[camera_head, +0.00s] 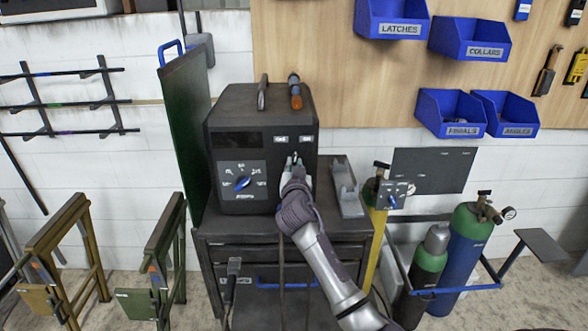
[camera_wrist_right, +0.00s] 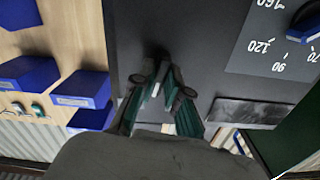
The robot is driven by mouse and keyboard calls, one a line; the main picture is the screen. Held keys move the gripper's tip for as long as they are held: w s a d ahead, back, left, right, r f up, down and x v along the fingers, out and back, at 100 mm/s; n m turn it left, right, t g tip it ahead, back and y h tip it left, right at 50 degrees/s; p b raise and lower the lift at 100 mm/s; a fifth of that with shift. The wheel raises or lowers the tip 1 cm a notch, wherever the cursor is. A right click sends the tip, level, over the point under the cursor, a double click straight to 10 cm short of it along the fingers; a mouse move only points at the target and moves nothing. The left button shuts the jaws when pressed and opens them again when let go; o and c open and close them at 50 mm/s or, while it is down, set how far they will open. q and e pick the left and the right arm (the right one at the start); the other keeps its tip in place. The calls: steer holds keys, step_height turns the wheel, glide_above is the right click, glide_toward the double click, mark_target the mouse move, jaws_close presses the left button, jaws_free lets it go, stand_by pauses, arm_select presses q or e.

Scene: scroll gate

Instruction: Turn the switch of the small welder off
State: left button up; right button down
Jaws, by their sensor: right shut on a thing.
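The welder (camera_head: 262,105) is a black box on a dark cart. Its front has a dark display and a blue dial (camera_head: 242,183) on the left, with two small white labels at the upper right. My right gripper (camera_head: 294,164) is at the right half of the front, just below those labels. In the right wrist view its fingers (camera_wrist_right: 160,88) are closed around a small switch (camera_wrist_right: 155,89) with a pale part between the tips. The gripper mostly hides the switch, so its position cannot be told. My left gripper is not in view.
The cart (camera_head: 215,232) stands under the welder, with a grey tray (camera_head: 347,188) on its right. A green panel (camera_head: 187,130) is close on the left. A small box with a blue knob (camera_head: 392,201) and gas cylinders (camera_head: 462,250) stand to the right.

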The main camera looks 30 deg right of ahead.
steer(key=n, duration=0.4)
steer(key=shift+n, duration=0.3)
steer(key=n+p, duration=0.1)
steer(key=n, duration=0.4)
steer(key=shift+n, duration=0.4)
steer(key=c, duration=1.2)
jaws_free()
steer(key=v, duration=1.2)
steer(key=shift+s+d, duration=0.1)
